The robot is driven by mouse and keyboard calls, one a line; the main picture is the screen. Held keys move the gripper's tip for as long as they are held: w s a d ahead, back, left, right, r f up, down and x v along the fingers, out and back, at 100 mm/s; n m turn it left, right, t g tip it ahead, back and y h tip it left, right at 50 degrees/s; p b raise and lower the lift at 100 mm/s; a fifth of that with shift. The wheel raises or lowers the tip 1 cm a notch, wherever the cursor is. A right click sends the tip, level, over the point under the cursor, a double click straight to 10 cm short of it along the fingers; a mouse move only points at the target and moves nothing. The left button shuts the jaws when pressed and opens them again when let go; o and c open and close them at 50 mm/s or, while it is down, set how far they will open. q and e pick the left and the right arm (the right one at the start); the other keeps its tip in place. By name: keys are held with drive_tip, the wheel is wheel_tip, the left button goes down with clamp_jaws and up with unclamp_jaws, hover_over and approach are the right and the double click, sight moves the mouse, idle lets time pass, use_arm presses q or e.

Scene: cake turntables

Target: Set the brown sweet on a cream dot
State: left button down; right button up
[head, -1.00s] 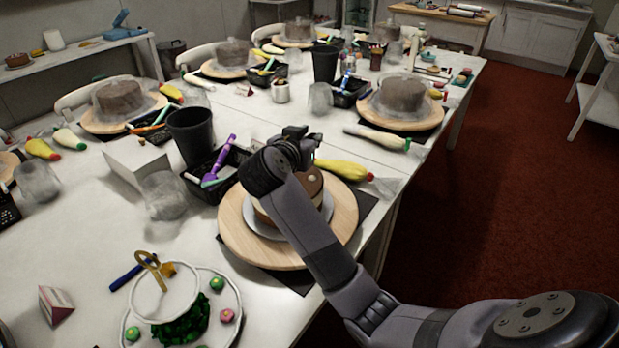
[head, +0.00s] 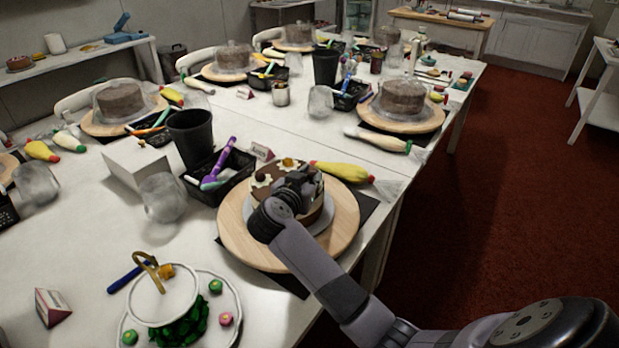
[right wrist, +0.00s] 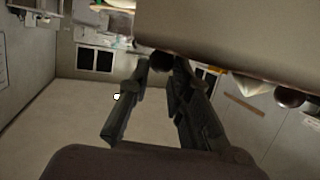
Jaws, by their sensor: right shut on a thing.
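My right gripper (head: 300,182) is over the top of the cake (head: 318,206) on the nearest wooden turntable (head: 346,220). In the right wrist view its fingers (right wrist: 160,68) are shut on a dark brown round sweet (right wrist: 162,62), close to the cake's edge (right wrist: 225,35). Whether the held sweet touches the cake is unclear. A cream dot (right wrist: 256,94) and another brown sweet (right wrist: 290,97) show on the cake to the right. In the head view an orange sweet (head: 288,162) sits at the cake's far side. The arm hides part of the top. My left gripper is not in view.
A two-tier stand (head: 232,312) with green and pink sweets is at the front left. A black tray of tools (head: 228,190), a dark cup (head: 190,135) and a yellow piping bag (head: 342,171) stand near the turntable. The table's edge is close on the right.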

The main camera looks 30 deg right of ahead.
drive_tip(key=shift+f, duration=0.1)
drive_tip(key=o, duration=0.8)
drive_tip(key=shift+c, duration=0.2)
drive_tip(key=v, duration=1.2)
drive_tip(key=shift+a, duration=0.1)
